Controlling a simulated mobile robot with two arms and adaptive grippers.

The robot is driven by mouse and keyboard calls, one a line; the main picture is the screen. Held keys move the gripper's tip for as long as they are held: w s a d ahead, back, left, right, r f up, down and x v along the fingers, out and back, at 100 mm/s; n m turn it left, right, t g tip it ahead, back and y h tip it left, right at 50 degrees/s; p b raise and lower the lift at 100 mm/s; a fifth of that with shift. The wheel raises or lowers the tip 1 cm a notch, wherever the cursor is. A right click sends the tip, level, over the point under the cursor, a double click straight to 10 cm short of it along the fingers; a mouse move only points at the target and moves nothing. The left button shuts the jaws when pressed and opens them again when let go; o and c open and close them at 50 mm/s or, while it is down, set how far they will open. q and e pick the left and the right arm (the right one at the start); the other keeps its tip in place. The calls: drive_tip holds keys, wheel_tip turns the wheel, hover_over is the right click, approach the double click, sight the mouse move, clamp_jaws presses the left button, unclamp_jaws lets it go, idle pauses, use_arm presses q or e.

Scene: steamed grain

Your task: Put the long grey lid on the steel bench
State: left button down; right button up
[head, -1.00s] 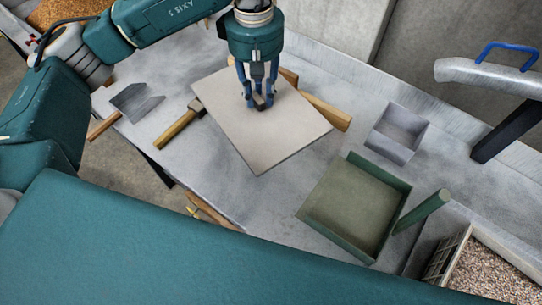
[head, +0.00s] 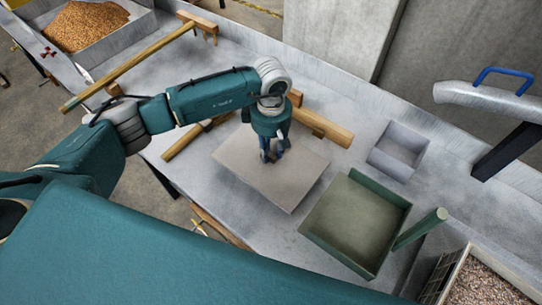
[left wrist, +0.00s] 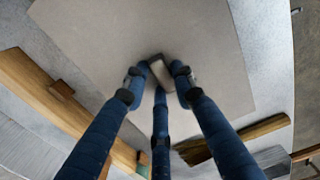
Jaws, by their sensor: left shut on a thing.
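The long grey lid (head: 301,178) is a flat, light grey plate over the middle of the steel bench (head: 235,58). My left gripper (head: 269,157) points down at the lid's middle and is shut on its small handle. In the left wrist view, the blue fingers (left wrist: 160,72) close around the handle, and the lid (left wrist: 120,28) spreads out beyond them. The lid looks close to the bench top, but I cannot tell whether it touches. My right gripper is not in view.
A green tray (head: 331,252) with a green handle (head: 421,228) lies right of the lid, near a grey box (head: 398,150). A wooden beam (head: 326,128) and a wooden handle (head: 184,143) lie behind and left. A long wooden tool (head: 137,66) lies at upper left.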

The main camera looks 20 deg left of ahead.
sight(271, 159)
use_arm(q)
wheel_tip(271, 159, down, 4)
drive_tip(key=shift+p, duration=0.4)
drive_tip(key=shift+f, duration=0.2)
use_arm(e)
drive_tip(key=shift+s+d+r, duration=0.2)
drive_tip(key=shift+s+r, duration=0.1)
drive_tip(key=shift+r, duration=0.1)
use_arm(q)
drive_tip(key=shift+f, duration=0.2)
drive_tip(key=c, duration=1.4)
unclamp_jaws()
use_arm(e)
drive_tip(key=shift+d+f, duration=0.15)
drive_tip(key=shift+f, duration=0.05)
